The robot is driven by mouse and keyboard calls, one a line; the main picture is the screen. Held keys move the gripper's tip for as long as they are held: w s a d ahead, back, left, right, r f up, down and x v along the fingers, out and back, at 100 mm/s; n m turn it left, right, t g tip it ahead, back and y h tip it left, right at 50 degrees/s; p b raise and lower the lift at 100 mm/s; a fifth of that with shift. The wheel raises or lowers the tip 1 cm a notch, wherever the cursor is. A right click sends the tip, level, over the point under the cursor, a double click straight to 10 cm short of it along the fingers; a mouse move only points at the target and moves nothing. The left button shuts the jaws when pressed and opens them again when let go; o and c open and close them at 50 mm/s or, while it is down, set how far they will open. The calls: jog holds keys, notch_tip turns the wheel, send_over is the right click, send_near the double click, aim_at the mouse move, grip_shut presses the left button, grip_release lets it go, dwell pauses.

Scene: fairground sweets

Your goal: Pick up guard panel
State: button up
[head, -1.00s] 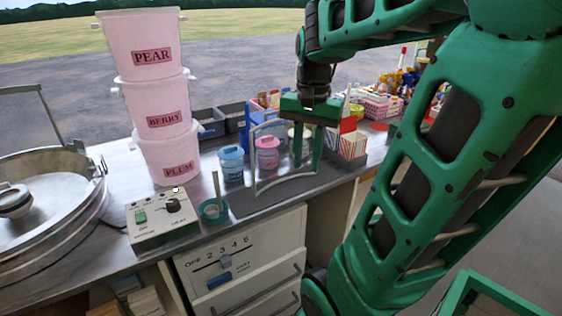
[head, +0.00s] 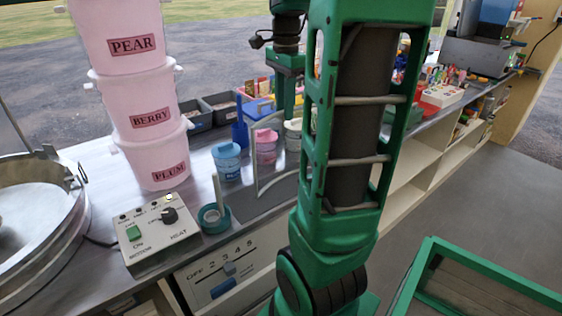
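The guard panel is probably the clear upright panel in a pale grey frame (head: 254,155), standing on the dark mat on the counter. Its right part is hidden behind my green arm. My gripper (head: 287,98) hangs pointing down above and behind the panel's right part as seen here. One green finger shows; the rest is hidden by my arm, so its opening does not show. I cannot tell whether it touches the panel.
Blue (head: 227,160), pink (head: 266,147) and cream-lidded (head: 293,135) tubs stand behind the panel. A teal ring holder (head: 214,219) and a control box (head: 158,235) are at left front. Stacked pink buckets (head: 153,160) and a metal pan (head: 45,220) are further left.

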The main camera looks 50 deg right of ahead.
send_over(287, 149)
notch_tip(287, 149, down, 5)
jog(key=shift+w+d+f, duration=0.1)
jog(key=shift+d+f, duration=0.1)
jog(key=shift+f, duration=0.5)
grip_shut()
